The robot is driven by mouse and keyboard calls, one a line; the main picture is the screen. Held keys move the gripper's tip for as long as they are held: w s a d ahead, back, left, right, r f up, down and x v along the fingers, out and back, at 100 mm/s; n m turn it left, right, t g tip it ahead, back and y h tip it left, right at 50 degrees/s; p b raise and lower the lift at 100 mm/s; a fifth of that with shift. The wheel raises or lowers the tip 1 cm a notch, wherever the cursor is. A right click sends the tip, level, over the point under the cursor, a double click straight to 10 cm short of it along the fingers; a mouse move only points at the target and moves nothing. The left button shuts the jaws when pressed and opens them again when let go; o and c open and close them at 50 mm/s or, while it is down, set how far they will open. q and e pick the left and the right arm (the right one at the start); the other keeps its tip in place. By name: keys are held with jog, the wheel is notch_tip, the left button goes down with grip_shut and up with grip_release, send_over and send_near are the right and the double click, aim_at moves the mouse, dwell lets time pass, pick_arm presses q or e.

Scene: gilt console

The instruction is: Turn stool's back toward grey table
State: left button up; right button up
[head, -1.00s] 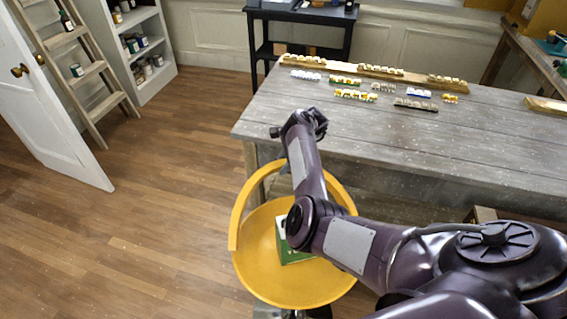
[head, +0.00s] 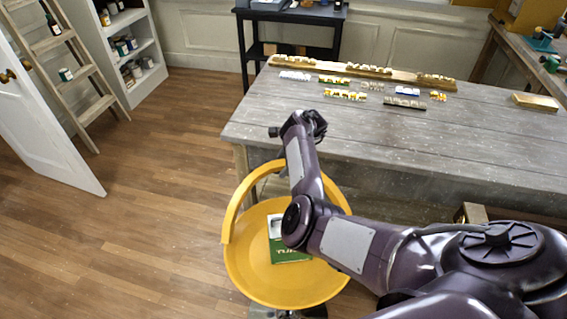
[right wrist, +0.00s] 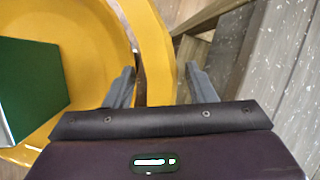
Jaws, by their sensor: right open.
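The yellow stool (head: 262,275) stands at the near left corner of the grey table (head: 390,135). Its curved back (head: 234,209) runs round the left and far sides of the seat, and its far part lies towards the table. My right arm crosses over the seat and hides part of the back. In the right wrist view my right gripper (right wrist: 162,78) is open, with one finger on each side of the yellow back (right wrist: 154,60); I cannot tell whether they touch it. A green box (head: 290,252) lies on the seat. My left gripper is not in view.
Small coloured items and a wooden strip (head: 360,70) lie on the table. A black side table (head: 290,14) stands behind it. A ladder (head: 75,75), shelves (head: 140,55) and a white door (head: 45,130) are at the left. The floor (head: 150,210) left of the stool is clear.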

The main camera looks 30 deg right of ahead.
jog(key=v, duration=0.7)
jog(key=shift+r, duration=0.35)
jog(key=shift+s+d, duration=0.1)
jog(key=shift+s, duration=0.05)
